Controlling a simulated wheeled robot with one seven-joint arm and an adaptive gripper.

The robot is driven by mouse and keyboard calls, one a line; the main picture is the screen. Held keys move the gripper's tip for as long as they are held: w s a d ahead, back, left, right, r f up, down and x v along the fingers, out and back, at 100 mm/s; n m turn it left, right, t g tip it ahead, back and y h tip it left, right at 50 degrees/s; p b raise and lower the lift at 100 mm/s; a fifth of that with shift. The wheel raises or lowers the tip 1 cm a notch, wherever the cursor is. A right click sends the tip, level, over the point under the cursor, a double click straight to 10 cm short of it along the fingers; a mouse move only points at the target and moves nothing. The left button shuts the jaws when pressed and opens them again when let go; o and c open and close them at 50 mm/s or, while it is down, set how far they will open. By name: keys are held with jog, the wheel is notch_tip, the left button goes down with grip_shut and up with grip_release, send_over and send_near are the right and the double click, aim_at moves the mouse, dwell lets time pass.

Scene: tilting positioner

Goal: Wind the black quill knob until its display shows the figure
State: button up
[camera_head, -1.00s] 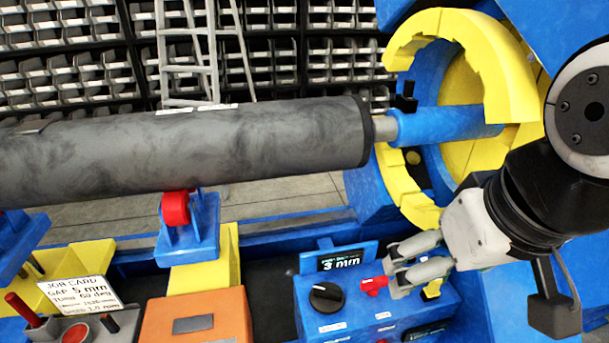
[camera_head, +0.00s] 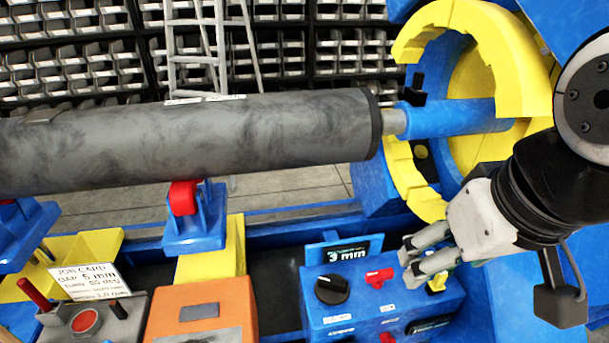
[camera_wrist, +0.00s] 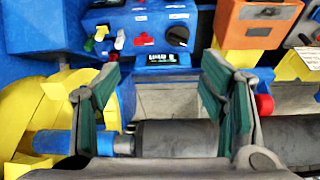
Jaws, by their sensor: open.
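The black quill knob (camera_head: 331,289) sits on the top of the blue control box (camera_head: 380,312), at its left, with a white pointer mark. Behind it a small display (camera_head: 347,254) reads 3 mm. The knob also shows in the wrist view (camera_wrist: 178,35), beside the red switch (camera_wrist: 144,40). My gripper (camera_head: 410,263) is open and empty, right of the knob and above the right part of the box, apart from the knob. In the wrist view its green-padded fingers (camera_wrist: 168,100) are wide apart. A job card (camera_head: 88,281) at lower left reads gap 5 mm; its smaller lines are hard to read.
A long grey cylinder (camera_head: 200,140) lies across, above red rollers (camera_head: 184,198), its end near a blue quill (camera_head: 450,119) and yellow ring (camera_head: 500,60). A red switch (camera_head: 380,277) lies between knob and gripper. An orange box (camera_head: 200,312) stands left of the control box.

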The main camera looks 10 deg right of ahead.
jog(key=w+n, duration=0.1)
jog(key=w, duration=0.1)
jog(key=w+f+n, duration=0.1)
jog(key=w, duration=0.2)
jog(key=w+f+n+g+h, duration=0.1)
jog(key=w, duration=0.1)
jog(key=shift+w+d+f, duration=0.1)
jog(key=shift+w, duration=0.2)
jog(key=c, duration=0.4)
jog(key=shift+o, duration=0.2)
jog(key=n+g+y, duration=0.1)
jog(key=n+g, duration=0.2)
jog(key=n, duration=0.7)
send_over(333, 281)
notch_tip(333, 281, down, 24)
notch_tip(333, 281, down, 13)
jog(key=shift+f+b, duration=0.1)
jog(key=shift+b, duration=0.35)
jog(key=shift+c, duration=0.3)
grip_shut()
